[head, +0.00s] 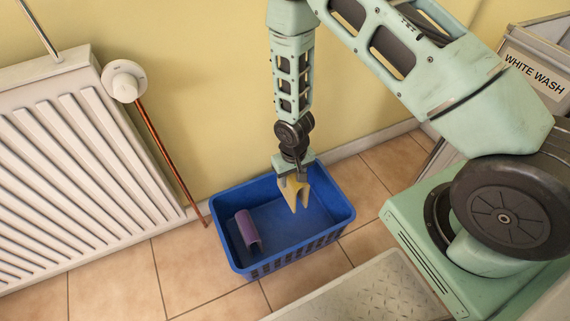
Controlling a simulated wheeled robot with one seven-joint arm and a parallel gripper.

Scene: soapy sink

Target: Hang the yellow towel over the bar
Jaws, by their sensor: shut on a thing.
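The yellow towel (294,192) hangs folded from my gripper (293,178), which is shut on its upper part. The towel's lower corners hang free over the blue basket (285,265). It appears to be above the basket floor, but its exact height is hard to tell. A thin metal bar (40,28) shows at the upper left above the radiator, cut by the picture's edge. I cannot tell whether it is the task's bar.
A purple rolled cloth (248,229) lies in the basket's left part. A white radiator (75,160) with a valve (124,81) and copper pipe (165,150) is on the left. A bin labelled "WHITE WASH" (535,73) stands at the upper right. Tiled floor (200,282) lies in front.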

